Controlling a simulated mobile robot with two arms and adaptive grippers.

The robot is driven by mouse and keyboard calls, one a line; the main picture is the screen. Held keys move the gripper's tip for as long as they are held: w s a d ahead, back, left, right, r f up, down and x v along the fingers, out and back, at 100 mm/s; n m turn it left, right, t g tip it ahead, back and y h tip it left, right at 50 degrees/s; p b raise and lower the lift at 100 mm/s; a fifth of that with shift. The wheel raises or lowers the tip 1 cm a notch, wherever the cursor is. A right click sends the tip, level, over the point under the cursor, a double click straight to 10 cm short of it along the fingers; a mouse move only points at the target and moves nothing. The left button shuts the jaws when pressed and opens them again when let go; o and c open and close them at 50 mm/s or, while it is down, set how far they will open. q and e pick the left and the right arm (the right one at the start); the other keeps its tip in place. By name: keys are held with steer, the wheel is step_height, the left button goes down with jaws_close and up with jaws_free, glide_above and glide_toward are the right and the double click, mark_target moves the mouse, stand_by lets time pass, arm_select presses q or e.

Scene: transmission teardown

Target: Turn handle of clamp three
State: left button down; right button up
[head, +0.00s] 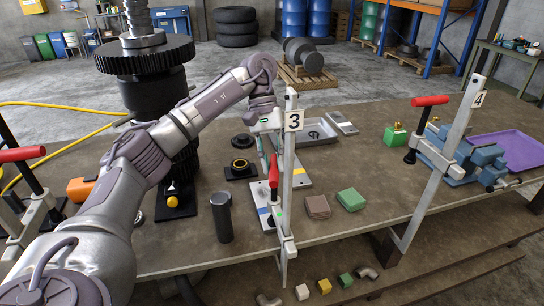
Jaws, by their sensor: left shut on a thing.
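Clamp three is a steel bar clamp (287,185) at the table's front edge, with a white "3" label (294,121) near the top of its bar. Its red handle (273,170) shows on the left side of the bar, with a dark spindle below it. My left arm reaches over from the left. My left gripper (268,140) points down just above and at the handle, and is shut on it. The fingertips are small and partly hidden, so the exact contact is hard to see. My right gripper is not in view.
Clamp four (449,140) stands at the right with a red handle. A tall gear shaft (145,55) stands at the left. A dark cylinder (222,217), a brown block (317,207) and a green block (350,199) flank clamp three. A grey tray (325,139) lies behind.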

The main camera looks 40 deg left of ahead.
arm_select(q)
steer(key=shift+r+m+p, duration=0.15)
steer(key=shift+m+p, duration=0.3)
steer(key=shift+m, duration=0.25)
steer(key=c, duration=1)
jaws_free()
steer(key=shift+w, duration=0.1)
steer(key=v, duration=1.1)
steer(key=shift+w+r, duration=0.3)
steer(key=shift+r, duration=0.1)
